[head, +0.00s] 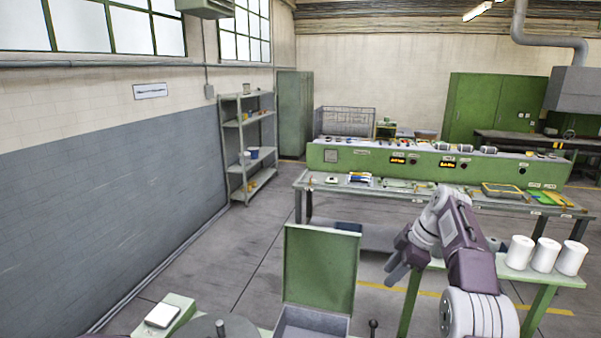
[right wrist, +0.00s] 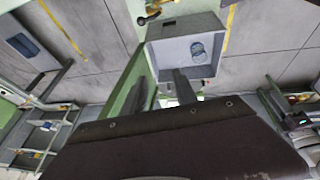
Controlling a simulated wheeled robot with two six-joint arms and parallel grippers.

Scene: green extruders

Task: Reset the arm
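My right arm comes in from the lower right in the head view. Its dark gripper (head: 393,268) hangs in the air to the right of an open green box (head: 320,268) with a raised lid. In the right wrist view, two dark fingers of the right gripper (right wrist: 161,90) stand apart with nothing held between them. The grey box interior (right wrist: 165,55) lies beyond the fingers, with a round bluish piece (right wrist: 198,50) inside. My left gripper is not in view.
A green bench (head: 530,276) with white cylinders (head: 545,255) stands right of the arm. A long table (head: 350,190) with a green control console (head: 440,160) lies behind. A grey shelf (head: 245,145) stands by the left wall. The grey floor at left is clear.

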